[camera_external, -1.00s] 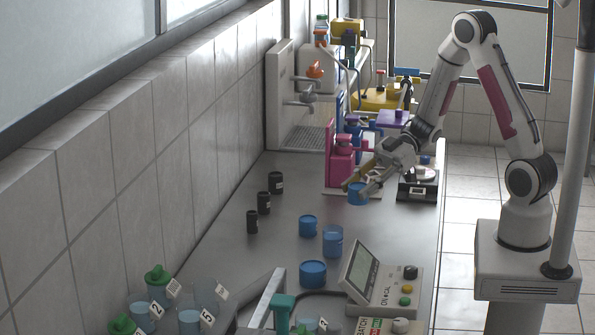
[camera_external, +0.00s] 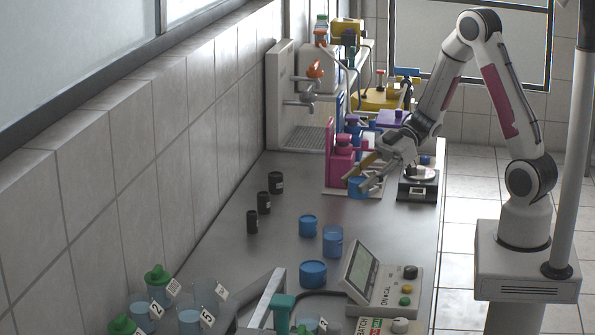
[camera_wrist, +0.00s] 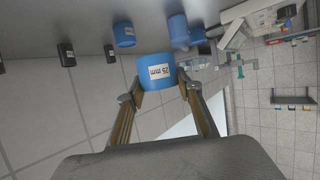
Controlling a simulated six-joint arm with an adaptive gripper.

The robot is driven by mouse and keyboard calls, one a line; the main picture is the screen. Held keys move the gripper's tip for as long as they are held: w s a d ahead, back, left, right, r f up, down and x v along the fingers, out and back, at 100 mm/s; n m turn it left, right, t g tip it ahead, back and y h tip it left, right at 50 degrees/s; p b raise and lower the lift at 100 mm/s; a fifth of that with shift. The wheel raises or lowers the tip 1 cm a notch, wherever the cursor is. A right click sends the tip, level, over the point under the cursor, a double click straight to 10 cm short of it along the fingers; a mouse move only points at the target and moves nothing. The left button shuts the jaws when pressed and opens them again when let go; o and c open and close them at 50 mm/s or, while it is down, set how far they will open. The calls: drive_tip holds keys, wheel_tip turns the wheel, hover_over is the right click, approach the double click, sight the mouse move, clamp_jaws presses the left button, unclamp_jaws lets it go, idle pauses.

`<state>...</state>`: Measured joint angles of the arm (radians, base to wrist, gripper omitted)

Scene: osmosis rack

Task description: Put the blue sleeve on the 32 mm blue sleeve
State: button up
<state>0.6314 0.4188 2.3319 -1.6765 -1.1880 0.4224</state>
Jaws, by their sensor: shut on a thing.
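My gripper (camera_external: 367,183) is shut on a small blue sleeve (camera_external: 358,188) in the external view, above the bench beside the pink stand. In the wrist view the held sleeve (camera_wrist: 155,72) sits between my two fingertips (camera_wrist: 158,90), and its label reads 25 mm. Three other blue pieces stand on the bench, apart from my gripper: a short one (camera_external: 308,226), a taller, paler one (camera_external: 333,241) and a wide one (camera_external: 313,274). Their sizes are not readable, so I cannot tell which is the 32 mm sleeve.
Several black canisters (camera_external: 264,203) stand in a row to the left. A pink stand (camera_external: 340,165) and a small black scale (camera_external: 417,187) are close to my gripper. A control box (camera_external: 383,283) and labelled beakers (camera_external: 190,318) are at the front.

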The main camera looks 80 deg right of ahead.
drive_tip(key=shift+a, duration=0.8)
drive_tip(key=w+a+r+n+g+y, duration=0.1)
drive_tip(key=w+a+n+g, duration=0.1)
drive_tip(key=a, duration=0.6)
drive_tip(key=w+a+r+n+g, duration=0.1)
drive_tip(key=w+a+r+g, duration=0.1)
drive_tip(key=a, duration=0.7)
drive_tip(key=w+a+r+n+g+y, duration=0.1)
drive_tip(key=w+a+n+g, duration=0.1)
drive_tip(key=a, duration=0.7)
drive_tip(key=shift+w+a+r+n+y, duration=0.15)
drive_tip(key=shift+a+r+n+y, duration=0.05)
drive_tip(key=shift+r+n+y, duration=0.15)
drive_tip(key=shift+f, duration=0.15)
drive_tip(key=shift+f, duration=3)
